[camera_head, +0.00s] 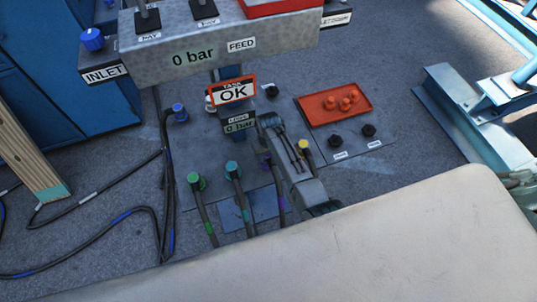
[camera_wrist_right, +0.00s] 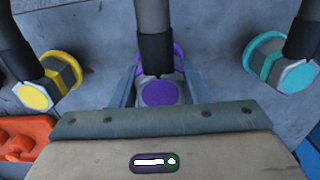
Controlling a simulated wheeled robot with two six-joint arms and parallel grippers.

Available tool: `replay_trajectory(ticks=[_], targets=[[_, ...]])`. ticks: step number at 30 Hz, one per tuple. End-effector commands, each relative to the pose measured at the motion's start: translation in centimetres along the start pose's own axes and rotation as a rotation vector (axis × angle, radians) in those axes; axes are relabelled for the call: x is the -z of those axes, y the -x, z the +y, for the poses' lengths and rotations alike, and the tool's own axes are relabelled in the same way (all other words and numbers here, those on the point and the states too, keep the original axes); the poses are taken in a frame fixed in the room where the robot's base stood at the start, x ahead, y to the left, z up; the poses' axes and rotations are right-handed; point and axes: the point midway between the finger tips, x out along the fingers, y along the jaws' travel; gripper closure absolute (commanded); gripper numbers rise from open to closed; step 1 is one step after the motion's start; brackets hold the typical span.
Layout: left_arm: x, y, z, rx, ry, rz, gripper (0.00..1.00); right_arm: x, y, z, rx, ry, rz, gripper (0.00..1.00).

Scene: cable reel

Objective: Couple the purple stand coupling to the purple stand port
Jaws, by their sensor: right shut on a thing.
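The purple stand coupling (camera_wrist_right: 160,93) sits between the fingers of my right gripper (camera_wrist_right: 160,88) in the right wrist view, its purple end face toward the camera. Its dark hose rises from it. A purple ring (camera_wrist_right: 179,57) shows just behind it, partly hidden by the hose and coupling; I cannot tell whether the coupling is fully seated there. In the head view my right gripper (camera_head: 270,124) reaches over the stand plate and is shut on the coupling, which it largely hides. The hose with a purple band (camera_head: 281,193) runs down below it. My left gripper is out of view.
The yellow coupling (camera_wrist_right: 38,92) and the cyan coupling (camera_wrist_right: 290,72) stand close on either side. A green coupling (camera_head: 194,178) is further left. A red tray (camera_head: 335,104) with orange parts lies right.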

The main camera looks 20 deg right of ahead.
Motion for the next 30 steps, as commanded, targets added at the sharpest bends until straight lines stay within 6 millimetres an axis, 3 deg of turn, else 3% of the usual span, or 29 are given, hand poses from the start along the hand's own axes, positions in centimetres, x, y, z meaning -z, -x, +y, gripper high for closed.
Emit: replay_trajectory(ticks=[14, 15, 18, 30], targets=[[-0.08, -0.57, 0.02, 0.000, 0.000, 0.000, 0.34, 0.07, -0.89, 0.01, 0.000, 0.000, 0.001, 0.86], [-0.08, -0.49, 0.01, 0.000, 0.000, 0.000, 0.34, 0.08, -0.79, 0.01, 0.000, 0.000, 0.001, 0.50], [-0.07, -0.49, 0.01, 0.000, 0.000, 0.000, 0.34, 0.06, -0.80, 0.01, 0.000, 0.000, 0.001, 0.33], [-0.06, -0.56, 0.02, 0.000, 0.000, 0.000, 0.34, 0.05, -0.10, -0.02, 0.000, 0.000, 0.001, 0.33]])
